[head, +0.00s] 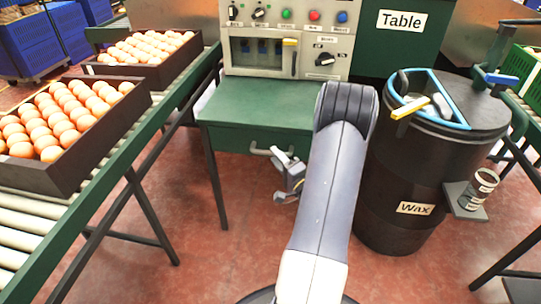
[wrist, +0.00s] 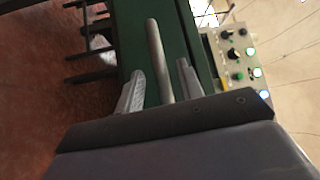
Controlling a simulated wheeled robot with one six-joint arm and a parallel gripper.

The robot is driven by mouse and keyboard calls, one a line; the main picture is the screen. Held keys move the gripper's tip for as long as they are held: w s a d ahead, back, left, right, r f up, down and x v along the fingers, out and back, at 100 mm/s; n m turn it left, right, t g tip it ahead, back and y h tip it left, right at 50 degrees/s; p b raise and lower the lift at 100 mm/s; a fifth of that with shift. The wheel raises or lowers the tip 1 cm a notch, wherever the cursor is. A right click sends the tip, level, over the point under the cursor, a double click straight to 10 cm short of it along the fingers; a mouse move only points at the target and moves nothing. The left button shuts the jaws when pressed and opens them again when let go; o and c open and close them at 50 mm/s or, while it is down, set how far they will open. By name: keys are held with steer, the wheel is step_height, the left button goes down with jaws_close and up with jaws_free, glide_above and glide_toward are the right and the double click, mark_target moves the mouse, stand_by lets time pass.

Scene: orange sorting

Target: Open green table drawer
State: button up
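The green table (head: 262,101) stands in the middle of the head view, below a control panel. Its green drawer front (head: 232,138) faces me and shows no gap, so it looks shut. A grey bar handle (head: 259,151) is on the drawer front. My gripper (head: 282,156) is at the right part of the handle, partly hidden by my arm. In the wrist view my gripper (wrist: 160,70) is open, with one finger on each side of the handle (wrist: 157,50). Gaps show between the bar and both fingers. How deep the bar sits between them is hard to tell.
A black wax barrel (head: 400,170) stands close to the right of my arm. A roller conveyor (head: 60,215) with crates of oranges (head: 62,122) runs along the left. The control panel (head: 258,40) with buttons is above the table. Red floor is free before the drawer.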

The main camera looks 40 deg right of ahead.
mark_target(269, 153)
steer(key=w, duration=0.2)
steer(key=shift+w+a+r, duration=0.15)
steer(key=shift+w+a, duration=0.25)
steer(key=shift+w+r, duration=0.1)
steer(key=shift+w, duration=0.25)
steer(key=shift+d, duration=0.1)
steer(key=shift+c, duration=0.3)
jaws_close()
